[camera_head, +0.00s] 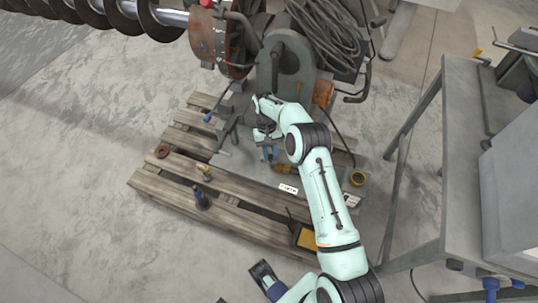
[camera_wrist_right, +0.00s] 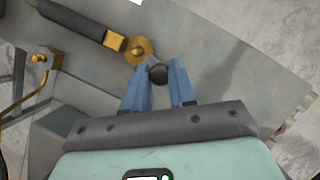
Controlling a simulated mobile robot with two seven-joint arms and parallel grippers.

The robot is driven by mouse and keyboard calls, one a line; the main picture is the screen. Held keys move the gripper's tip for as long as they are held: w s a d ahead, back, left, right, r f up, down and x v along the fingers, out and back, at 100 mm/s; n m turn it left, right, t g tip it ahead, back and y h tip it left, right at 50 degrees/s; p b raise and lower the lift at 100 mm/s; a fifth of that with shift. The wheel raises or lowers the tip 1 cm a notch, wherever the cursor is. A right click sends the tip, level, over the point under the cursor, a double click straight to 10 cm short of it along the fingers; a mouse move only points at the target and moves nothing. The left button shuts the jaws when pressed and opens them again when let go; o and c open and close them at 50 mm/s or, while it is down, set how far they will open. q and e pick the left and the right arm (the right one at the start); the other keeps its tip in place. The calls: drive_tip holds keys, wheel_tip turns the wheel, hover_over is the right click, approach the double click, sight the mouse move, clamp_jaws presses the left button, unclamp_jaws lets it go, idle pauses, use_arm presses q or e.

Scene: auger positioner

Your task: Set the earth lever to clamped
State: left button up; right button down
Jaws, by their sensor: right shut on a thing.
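My right gripper (camera_head: 270,155) reaches down over the plate at the foot of the machine, with its blue fingers near a brass-coloured part (camera_head: 283,169). In the right wrist view, the gripper (camera_wrist_right: 158,78) is shut on a dark round knob (camera_wrist_right: 157,73), which sits between the fingertips. I take the knob to be the end of the earth lever. A brass pivot piece (camera_wrist_right: 138,48) lies just beyond the knob, with a dark bar (camera_wrist_right: 78,20) running from it to the upper left. The fingers hide part of the lever.
A wooden pallet (camera_head: 160,190) carries the machine's grey plate. A dark blue-black post (camera_head: 202,197) stands on its front. A large auger (camera_head: 110,12) spans the upper left. A grey table (camera_head: 463,190) stands at right. The floor at left is clear.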

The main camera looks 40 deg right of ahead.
drive_tip(key=shift+w+d+n, duration=0.1)
drive_tip(key=shift+d+n, duration=0.05)
drive_tip(key=shift+n, duration=0.35)
drive_tip(key=c, duration=0.9)
unclamp_jaws()
drive_tip(key=shift+c, duration=0.2)
drive_tip(key=shift+r, duration=0.1)
drive_tip(key=p+v, duration=0.8)
drive_tip(key=v, duration=0.5)
drive_tip(key=shift+w+p, duration=0.2)
drive_tip(key=shift+p, duration=0.2)
drive_tip(key=shift+a, duration=0.2)
